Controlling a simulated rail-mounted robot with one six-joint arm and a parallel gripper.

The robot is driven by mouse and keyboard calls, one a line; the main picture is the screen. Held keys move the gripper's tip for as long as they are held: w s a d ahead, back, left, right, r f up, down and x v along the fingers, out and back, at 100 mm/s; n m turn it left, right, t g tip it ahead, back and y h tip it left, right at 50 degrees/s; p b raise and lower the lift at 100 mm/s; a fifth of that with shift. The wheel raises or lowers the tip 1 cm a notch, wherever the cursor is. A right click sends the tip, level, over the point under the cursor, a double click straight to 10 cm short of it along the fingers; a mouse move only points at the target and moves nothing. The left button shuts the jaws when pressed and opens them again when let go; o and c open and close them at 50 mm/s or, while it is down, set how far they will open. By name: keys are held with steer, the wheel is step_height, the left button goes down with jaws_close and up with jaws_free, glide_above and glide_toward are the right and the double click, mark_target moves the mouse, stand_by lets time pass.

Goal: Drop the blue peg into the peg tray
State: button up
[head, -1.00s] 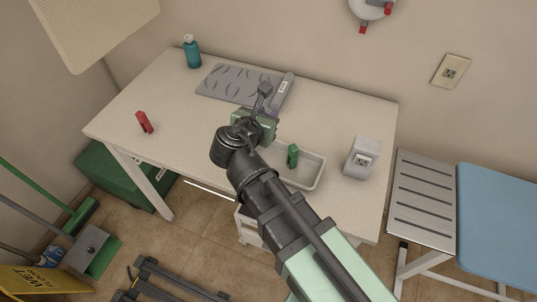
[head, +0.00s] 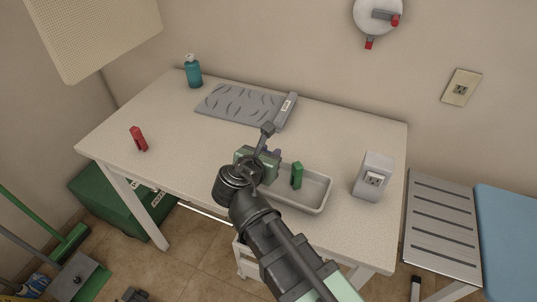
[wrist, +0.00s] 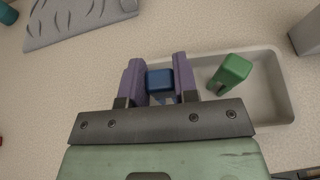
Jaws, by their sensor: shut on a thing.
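My gripper (wrist: 160,82) is shut on the blue peg (wrist: 159,79), which sits between its two purple fingers in the wrist view. In the head view my gripper (head: 270,153) is at the left end of the pale peg tray (head: 322,200), and the blue peg is mostly hidden there. In the wrist view the tray (wrist: 280,88) extends to the right from behind the right finger. Its left end is hidden by my gripper. I cannot tell the peg's exact height over it. A green peg (wrist: 230,73) is in the tray, right of the blue peg.
A grey board (head: 237,104) lies behind my gripper, and a teal bottle (head: 193,72) stands at the back left. A grey box with a socket (head: 373,177) stands right of the tray.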

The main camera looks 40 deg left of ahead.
steer(key=shift+f, duration=0.4)
steer(key=o, duration=0.9)
steer(key=shift+r, duration=0.1)
